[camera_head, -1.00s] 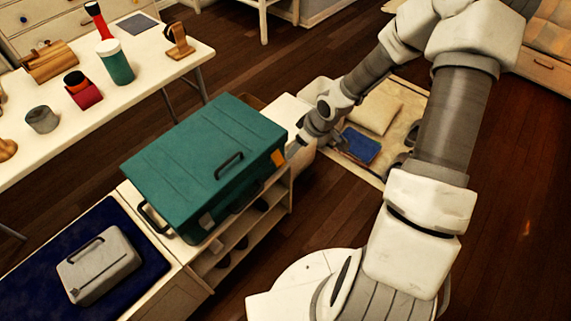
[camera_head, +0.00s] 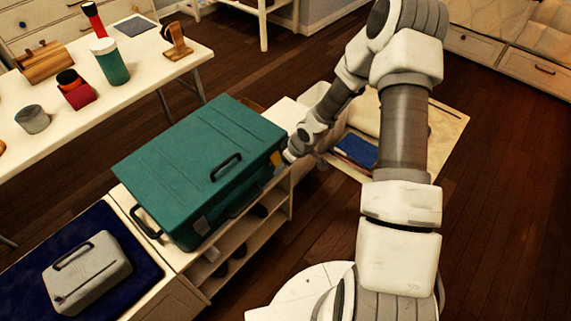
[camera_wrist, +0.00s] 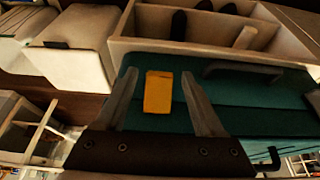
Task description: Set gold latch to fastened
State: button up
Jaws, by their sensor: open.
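The teal case (camera_head: 195,165) lies closed on top of a low shelf unit. Its gold latch (camera_head: 276,158) is on the right part of its front side, partly hidden by my gripper in the head view. In the wrist view the gold latch (camera_wrist: 158,92) is a plain yellow-orange block against the teal wall. My gripper (camera_wrist: 160,84) is open, with one finger on each side of the latch and visible gaps between. In the head view my gripper (camera_head: 289,156) is right beside the latch. Whether the latch is fastened, I cannot tell.
The case has dark handles, one (camera_head: 227,166) on its lid. A grey case (camera_head: 88,270) lies on a blue mat at lower left. The cream shelf unit (camera_head: 287,208) is under the teal case. A white table (camera_head: 140,85) with several items stands behind.

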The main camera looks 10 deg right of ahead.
grip_shut()
jog(key=shift+f, duration=0.1)
jog(key=t+y+b, duration=0.1)
jog(key=b, duration=0.1)
jog(key=f+t+y+b, duration=0.2)
jog(key=t+b, duration=0.1)
jog(key=shift+w+a+f+b, duration=0.2)
jog(key=shift+w+a+b, duration=0.05)
jog(key=shift+w+b, duration=0.1)
jog(key=shift+w+a+t+y+b, duration=0.15)
jog(key=shift+t+y+b, duration=0.15)
jog(key=shift+t+b, duration=0.15)
dwell(0.5)
